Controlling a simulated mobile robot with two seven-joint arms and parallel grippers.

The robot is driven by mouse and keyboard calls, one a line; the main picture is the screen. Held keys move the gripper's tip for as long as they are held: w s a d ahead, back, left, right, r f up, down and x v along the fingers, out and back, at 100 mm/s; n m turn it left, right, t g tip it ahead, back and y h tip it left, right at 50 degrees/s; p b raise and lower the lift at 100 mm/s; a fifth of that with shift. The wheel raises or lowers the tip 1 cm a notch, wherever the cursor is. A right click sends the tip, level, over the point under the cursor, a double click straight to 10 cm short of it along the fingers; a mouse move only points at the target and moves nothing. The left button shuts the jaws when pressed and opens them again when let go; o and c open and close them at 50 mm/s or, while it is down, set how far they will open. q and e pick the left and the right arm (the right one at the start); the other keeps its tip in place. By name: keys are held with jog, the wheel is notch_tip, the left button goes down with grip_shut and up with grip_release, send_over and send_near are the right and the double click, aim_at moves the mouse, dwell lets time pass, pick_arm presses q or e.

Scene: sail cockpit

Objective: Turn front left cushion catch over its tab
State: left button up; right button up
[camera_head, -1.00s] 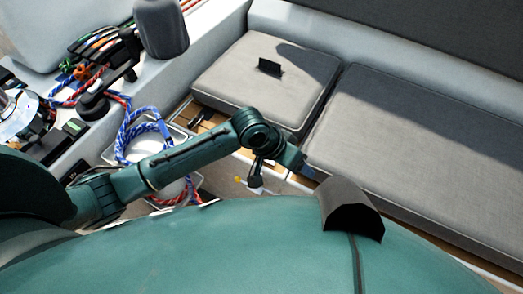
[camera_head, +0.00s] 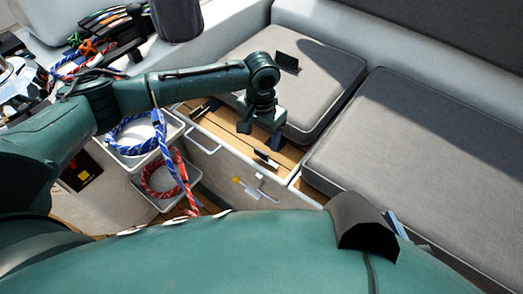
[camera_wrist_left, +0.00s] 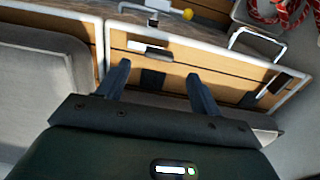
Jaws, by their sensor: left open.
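A small catch with a pale bar (camera_head: 266,158) sits on the wooden edge strip in front of the left seat cushion (camera_head: 318,110). It also shows in the left wrist view as a pale bar (camera_wrist_left: 148,47), with a dark tab (camera_wrist_left: 152,78) below it on the wood. A second dark catch (camera_head: 205,108) is farther left on the strip; the wrist view shows it at right (camera_wrist_left: 276,84). My left gripper (camera_head: 262,135) points down over the strip, between cushion and first catch. In the wrist view its open, empty fingers (camera_wrist_left: 157,72) straddle the tab's position. Contact cannot be told. My right gripper is not seen.
A larger cushion (camera_head: 420,150) lies to the right. Trays with blue rope (camera_head: 135,132) and red rope (camera_head: 160,180) sit left of the locker front, which has a white handle (camera_head: 203,140) and a yellow knob (camera_head: 237,180).

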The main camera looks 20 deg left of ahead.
aim_at(261, 151)
pick_arm(q)
notch_tip(261, 151, down, 6)
jog(key=shift+f+b, duration=0.2)
jog(key=shift+b, duration=0.5)
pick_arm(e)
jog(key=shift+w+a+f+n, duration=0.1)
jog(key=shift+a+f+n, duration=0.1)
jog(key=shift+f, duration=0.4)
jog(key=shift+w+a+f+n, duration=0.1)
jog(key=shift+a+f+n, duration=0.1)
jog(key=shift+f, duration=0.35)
